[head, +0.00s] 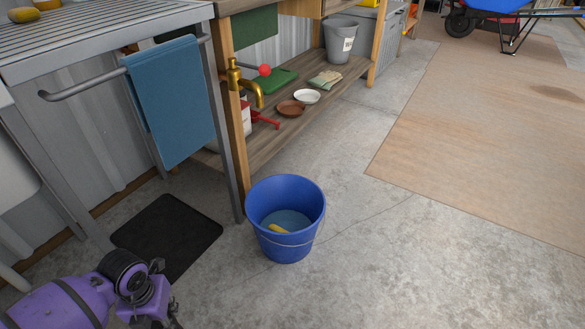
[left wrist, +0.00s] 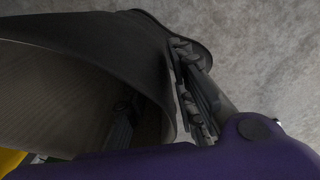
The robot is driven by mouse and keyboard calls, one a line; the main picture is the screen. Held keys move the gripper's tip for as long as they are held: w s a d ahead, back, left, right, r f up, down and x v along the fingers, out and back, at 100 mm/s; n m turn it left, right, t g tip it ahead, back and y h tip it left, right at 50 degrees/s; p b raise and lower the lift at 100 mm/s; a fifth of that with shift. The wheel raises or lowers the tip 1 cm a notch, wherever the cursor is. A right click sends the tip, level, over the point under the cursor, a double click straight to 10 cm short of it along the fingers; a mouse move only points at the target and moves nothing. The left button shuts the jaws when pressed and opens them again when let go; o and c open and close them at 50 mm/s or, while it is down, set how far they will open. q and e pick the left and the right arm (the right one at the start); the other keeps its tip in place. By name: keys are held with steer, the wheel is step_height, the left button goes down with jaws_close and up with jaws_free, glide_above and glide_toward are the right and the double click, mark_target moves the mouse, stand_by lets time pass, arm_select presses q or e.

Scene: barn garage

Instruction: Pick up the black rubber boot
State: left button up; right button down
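The black rubber boot (left wrist: 100,40) fills the left of the left wrist view, with its open top facing the lower left and its greyish lining showing. Part of its dark sole or foot shows at the top. My left gripper (left wrist: 160,100) is at the boot. One finger lies along the outside of its wall, and a dark shape inside the opening looks like the other finger. Whether they press on the wall is not clear. In the head view my left arm is at the bottom left, its fingertips cut off, and no boot shows. My right gripper is not in view.
A blue bucket (head: 286,250) with a yellow item inside stands on the concrete. A black mat (head: 170,232) lies left of it. A metal stand with a blue towel (head: 172,105) and a wooden shelf (head: 340,100) stand behind.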

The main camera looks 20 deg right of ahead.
arm_select(q)
jaws_close()
steer(key=shift+r, duration=0.1)
stand_by(0.4)
